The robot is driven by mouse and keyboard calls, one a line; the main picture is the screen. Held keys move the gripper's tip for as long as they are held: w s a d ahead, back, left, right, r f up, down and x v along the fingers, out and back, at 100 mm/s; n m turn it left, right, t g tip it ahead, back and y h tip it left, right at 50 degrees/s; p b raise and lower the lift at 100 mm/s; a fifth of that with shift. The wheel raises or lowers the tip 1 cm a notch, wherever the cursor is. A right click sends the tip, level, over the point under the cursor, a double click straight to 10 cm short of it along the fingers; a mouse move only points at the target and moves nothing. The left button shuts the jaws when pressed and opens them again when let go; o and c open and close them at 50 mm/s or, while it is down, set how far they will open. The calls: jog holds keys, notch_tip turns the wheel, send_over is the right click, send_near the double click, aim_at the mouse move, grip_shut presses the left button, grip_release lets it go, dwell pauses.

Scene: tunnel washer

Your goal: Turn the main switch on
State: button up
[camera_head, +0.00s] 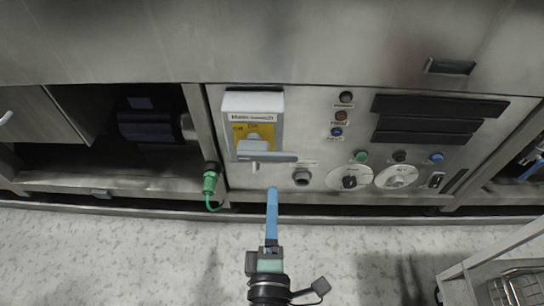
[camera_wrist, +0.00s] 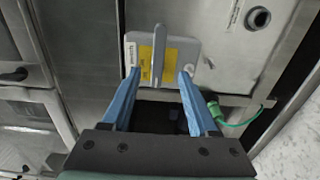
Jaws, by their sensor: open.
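The main switch (camera_head: 253,108) is a grey box with a yellow plate and small lettering, at the left of the steel control panel. Its grey lever (camera_head: 270,157) lies horizontally across the lower part of the box in the head view. In the wrist view, the lever (camera_wrist: 160,48) runs up and down the picture over the yellow plate (camera_wrist: 146,62). My gripper (camera_head: 272,190) is below the lever in the head view, with blue fingers. In the wrist view, my gripper (camera_wrist: 158,72) is open and empty, its fingertips to either side of the lever's line. Contact cannot be told.
Right of the switch are small push buttons (camera_head: 346,97), round dials (camera_head: 348,179) and black slots (camera_head: 437,106). A green connector with a cable (camera_head: 210,182) hangs to the left. A metal cart (camera_head: 500,275) stands at lower right. The floor in front is otherwise clear.

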aim_at(274, 160)
jog(key=w+p, duration=0.1)
jog(key=w, duration=1.1)
jog(key=shift+w+r+p, duration=0.1)
jog(key=shift+p, duration=0.25)
grip_shut()
dwell(0.9)
